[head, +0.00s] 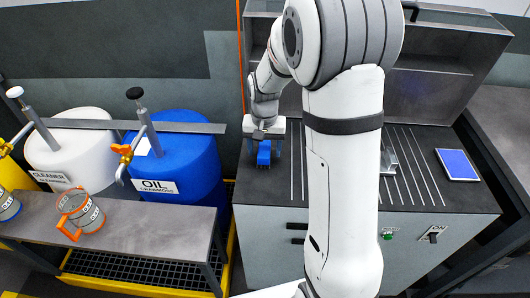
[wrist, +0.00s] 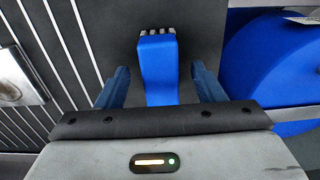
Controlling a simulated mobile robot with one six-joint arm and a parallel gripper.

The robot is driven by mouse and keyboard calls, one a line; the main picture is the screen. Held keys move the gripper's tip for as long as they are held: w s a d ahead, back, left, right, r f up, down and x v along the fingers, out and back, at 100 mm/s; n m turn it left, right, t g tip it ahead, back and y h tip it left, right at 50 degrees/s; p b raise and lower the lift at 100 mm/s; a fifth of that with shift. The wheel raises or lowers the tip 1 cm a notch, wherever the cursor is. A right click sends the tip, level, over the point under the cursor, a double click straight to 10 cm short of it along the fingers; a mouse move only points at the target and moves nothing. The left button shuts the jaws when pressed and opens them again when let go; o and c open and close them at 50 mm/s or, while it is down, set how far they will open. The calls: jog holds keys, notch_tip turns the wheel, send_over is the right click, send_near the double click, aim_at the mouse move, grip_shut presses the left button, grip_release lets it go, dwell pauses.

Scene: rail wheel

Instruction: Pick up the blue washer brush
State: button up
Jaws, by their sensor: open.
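The blue washer brush (head: 264,154) lies on the dark grooved top of the grey cabinet, near its left edge. In the wrist view the brush (wrist: 159,70) shows as a blue block with a row of grey metallic tips at its far end. My gripper (wrist: 160,80) is open, with one finger on each side of the brush and a visible gap to each. In the head view my gripper (head: 265,135) is right at the brush and partly covers it. The near end of the brush is hidden behind the gripper body in the wrist view.
A blue oil drum (head: 178,160) and a white cleaner drum (head: 75,155) stand left of the cabinet (head: 280,200). A blue pad (head: 457,164) and a metal part (head: 389,160) lie on the right of the cabinet top.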

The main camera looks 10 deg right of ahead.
aim_at(264, 149)
jog(key=shift+f, duration=0.75)
jog(key=shift+c, duration=0.3)
jog(key=c, duration=1)
notch_tip(264, 149, up, 10)
jog(key=shift+r+b, duration=0.1)
jog(key=shift+b, duration=0.2)
jog(key=o, duration=0.4)
jog(key=c, duration=0.3)
